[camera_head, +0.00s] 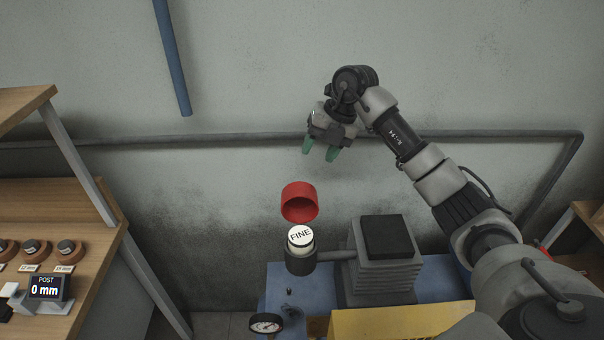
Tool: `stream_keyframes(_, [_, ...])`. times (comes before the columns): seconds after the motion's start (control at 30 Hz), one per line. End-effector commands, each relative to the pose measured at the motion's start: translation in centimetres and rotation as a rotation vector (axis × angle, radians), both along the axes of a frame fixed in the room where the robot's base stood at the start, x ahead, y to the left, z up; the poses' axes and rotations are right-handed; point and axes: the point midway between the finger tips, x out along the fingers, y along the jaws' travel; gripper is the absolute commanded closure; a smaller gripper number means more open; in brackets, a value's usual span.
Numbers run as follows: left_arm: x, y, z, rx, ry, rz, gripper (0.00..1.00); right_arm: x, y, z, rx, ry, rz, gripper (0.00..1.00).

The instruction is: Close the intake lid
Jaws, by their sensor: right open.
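The red lid (299,200) stands tipped up, with its hollow side showing, just above and behind the dark intake tube (300,263) in the picture. A white piece marked FINE (300,237) sits in the mouth of the tube, and the lid is apart from it. My right gripper (320,152) is above the lid in the picture, with its green fingertips parted, pointing down and empty. The lid's hinge is hidden. My left gripper is not in view.
A grey stepped block with a black top (387,237) stands right of the intake on a blue bench (280,280). A gauge (266,323) is in front. A wooden shelf (60,205) with several knobs and a POST display (46,288) is at left. Pipes run along the wall.

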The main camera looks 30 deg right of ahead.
Motion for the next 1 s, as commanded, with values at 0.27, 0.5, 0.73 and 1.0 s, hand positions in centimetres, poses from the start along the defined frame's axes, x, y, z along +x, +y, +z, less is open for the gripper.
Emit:
stream_keyframes(0.27, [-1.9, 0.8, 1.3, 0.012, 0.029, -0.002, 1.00, 0.7, 1.6, -4.1, 0.003, 0.006, 0.000, 0.51])
stream_keyframes(0.5, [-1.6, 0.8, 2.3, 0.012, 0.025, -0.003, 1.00, 1.4, 3.0, -7.9, 0.003, 0.004, 0.000, 0.51])
stream_keyframes(0.73, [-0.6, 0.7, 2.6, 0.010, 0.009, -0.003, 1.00, 1.8, 3.5, -9.5, 0.000, 0.001, 0.000, 0.51])
stream_keyframes(1.0, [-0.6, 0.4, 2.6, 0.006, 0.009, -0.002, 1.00, 1.8, 3.5, -9.7, 0.000, 0.000, 0.000, 0.51])
